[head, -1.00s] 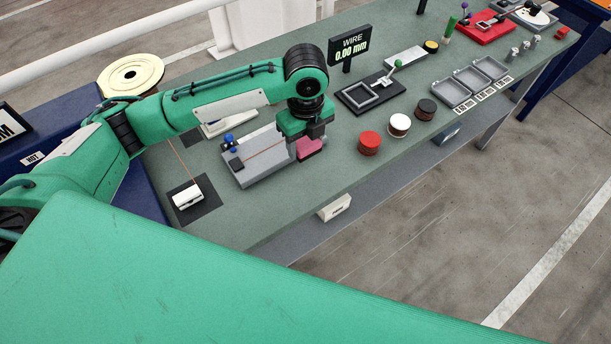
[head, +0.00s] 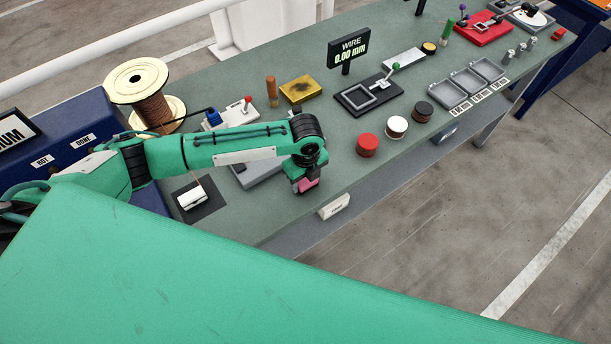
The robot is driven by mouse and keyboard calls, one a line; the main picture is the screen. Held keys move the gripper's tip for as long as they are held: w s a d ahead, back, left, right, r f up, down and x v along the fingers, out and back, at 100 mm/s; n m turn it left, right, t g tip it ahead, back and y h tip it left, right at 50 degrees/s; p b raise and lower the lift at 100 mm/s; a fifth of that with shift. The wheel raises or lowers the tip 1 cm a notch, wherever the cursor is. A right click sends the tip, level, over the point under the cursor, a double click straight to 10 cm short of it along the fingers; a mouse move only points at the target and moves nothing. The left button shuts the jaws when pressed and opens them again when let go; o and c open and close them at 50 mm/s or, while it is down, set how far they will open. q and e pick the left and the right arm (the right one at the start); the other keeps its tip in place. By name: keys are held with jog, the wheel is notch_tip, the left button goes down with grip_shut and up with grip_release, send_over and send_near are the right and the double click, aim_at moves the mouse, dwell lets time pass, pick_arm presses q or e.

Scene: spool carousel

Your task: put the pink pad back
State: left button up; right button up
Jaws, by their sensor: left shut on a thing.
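The pink pad (head: 309,186) is a small block at the tip of my left gripper (head: 304,182), which is shut on it. My left arm comes in from the left, and the gripper points down near the front edge of the green bench, to the right of the grey block fixture (head: 262,176). My arm hides most of that fixture. I cannot tell whether the pad touches the bench. My right gripper is not in view.
Behind the arm stand a copper wire spool (head: 150,100), a white lever device (head: 232,115), a wooden-handled tool (head: 271,92) and a yellow box (head: 300,90). Red (head: 367,145), white (head: 397,127) and black (head: 423,111) spools stand to the right. A white block (head: 192,198) sits on a dark mat.

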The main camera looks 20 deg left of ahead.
aim_at(306, 179)
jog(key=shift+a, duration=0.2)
pick_arm(q)
jog(key=shift+f, duration=0.2)
jog(key=o, duration=0.9)
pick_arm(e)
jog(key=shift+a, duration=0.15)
pick_arm(q)
jog(key=shift+r, duration=0.15)
notch_tip(306, 179, up, 12)
jog(key=b, duration=0.2)
jog(key=shift+r+b, duration=0.1)
jog(key=shift+b, duration=0.3)
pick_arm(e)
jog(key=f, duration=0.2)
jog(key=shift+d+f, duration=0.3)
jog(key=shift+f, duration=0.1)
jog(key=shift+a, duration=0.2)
